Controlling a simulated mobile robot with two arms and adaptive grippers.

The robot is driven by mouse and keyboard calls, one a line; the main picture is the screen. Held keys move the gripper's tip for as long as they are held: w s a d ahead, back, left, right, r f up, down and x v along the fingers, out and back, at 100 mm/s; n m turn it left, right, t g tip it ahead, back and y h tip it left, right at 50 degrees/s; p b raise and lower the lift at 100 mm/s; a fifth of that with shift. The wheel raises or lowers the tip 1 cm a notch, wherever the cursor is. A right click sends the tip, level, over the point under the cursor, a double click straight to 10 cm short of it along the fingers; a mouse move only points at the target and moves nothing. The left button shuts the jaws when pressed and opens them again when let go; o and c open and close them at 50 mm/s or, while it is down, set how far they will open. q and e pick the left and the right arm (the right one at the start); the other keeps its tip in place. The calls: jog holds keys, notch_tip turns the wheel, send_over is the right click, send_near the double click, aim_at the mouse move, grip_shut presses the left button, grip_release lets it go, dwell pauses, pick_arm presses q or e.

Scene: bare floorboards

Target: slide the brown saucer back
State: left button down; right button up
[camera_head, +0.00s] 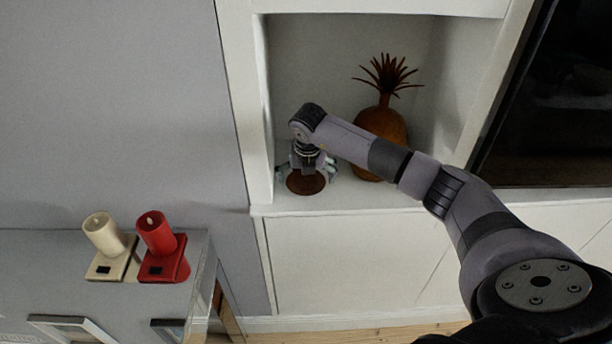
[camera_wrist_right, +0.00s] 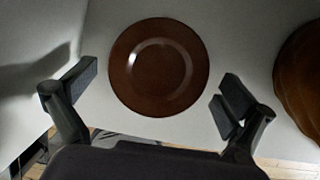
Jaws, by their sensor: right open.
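The brown saucer (camera_head: 305,184) lies flat on the white shelf of the wall niche, near its left front. In the right wrist view the round saucer (camera_wrist_right: 159,67) is seen from above, with a paler ring in its middle. My right gripper (camera_head: 306,172) is over the saucer in the head view, with the wrist hiding part of it. In the right wrist view its two fingers (camera_wrist_right: 155,90) are spread wide, one on each side of the saucer's near half. Nothing is held. I cannot tell whether the fingertips touch the shelf. My left gripper is not in view.
An orange-brown pineapple ornament (camera_head: 378,125) stands on the shelf to the right, and its body shows at the right edge of the wrist view (camera_wrist_right: 302,70). The niche's left wall (camera_head: 257,110) is close to my gripper. Cream (camera_head: 102,234) and red (camera_head: 155,232) candles stand on a cabinet at lower left.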

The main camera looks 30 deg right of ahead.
jog(key=shift+f, duration=0.3)
jog(key=shift+c, duration=0.2)
